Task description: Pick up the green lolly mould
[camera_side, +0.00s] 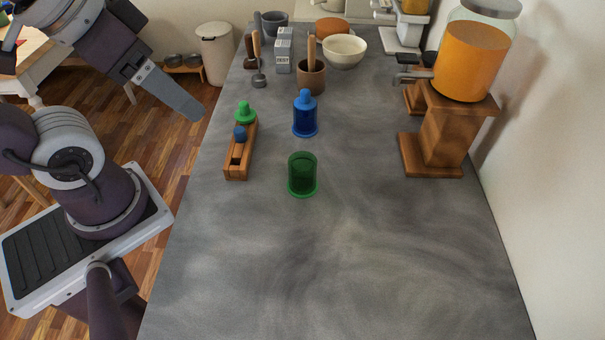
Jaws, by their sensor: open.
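The green lolly mould (302,175) is a translucent green cup with a wider base rim. It stands upright on the grey counter, near the middle, and looks empty. My gripper (192,112) hangs at the upper left, beyond the counter's left edge, well apart from the mould. It is open and I see nothing in it; its fingers overlap from this side. A blue lolly mould (305,118) with a blue knobbed top stands behind the green one.
A wooden holder (236,168) with a green knobbed piece (245,114) and a blue knob stands left of the moulds. An orange drink dispenser (471,62) on a wooden stand (444,142) is at right. Utensils and a white bowl (344,52) are behind. The front counter is clear.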

